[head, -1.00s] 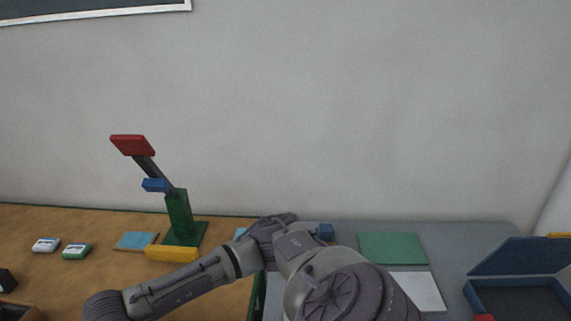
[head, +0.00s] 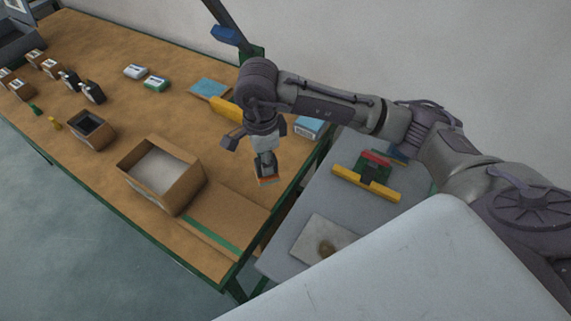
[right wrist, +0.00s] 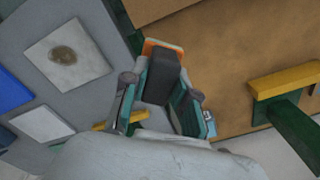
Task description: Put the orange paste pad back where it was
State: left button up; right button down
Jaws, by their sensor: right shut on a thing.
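My right gripper (head: 265,166) points down over the right part of the wooden table. It is shut on a small orange pad (head: 268,182), which shows just below the fingertips and appears clear of the tabletop. My left gripper is not in view.
An open cardboard box (head: 182,192) stands left of the gripper. A blue-and-white box (head: 309,127) is to its right. A pale square with a brown patch (head: 312,237) and a yellow-barred stand (head: 367,182) are on the grey table (head: 310,200).

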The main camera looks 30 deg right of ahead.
jog(key=m, duration=0.3)
jog(key=shift+w+a+r+m, duration=0.3)
jog(key=shift+r+m, duration=0.1)
jog(key=shift+w+d+r+m+b, duration=0.1)
jog(key=shift+m+b, duration=0.2)
jog(key=shift+m, duration=0.3)
jog(key=shift+w+d, duration=0.15)
jog(key=shift+d, duration=0.1)
jog(key=shift+m, duration=0.3)
jog(key=w+d+f+p, duration=0.1)
jog(key=w+d+f, duration=0.1)
jog(key=d+f, duration=0.1)
jog(key=w+d+f+p, duration=0.2)
jog(key=d+f, duration=0.1)
jog(key=w+d+f+p, duration=0.1)
jog(key=w+d+f, duration=0.1)
jog(key=f, duration=0.1)
jog(key=shift+w+d+f, duration=0.35)
jog(key=shift+d+f, duration=0.05)
jog(key=shift+f, duration=0.55)
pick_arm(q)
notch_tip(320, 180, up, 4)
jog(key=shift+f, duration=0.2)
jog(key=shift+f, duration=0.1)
pick_arm(e)
jog(key=shift+f, duration=0.1)
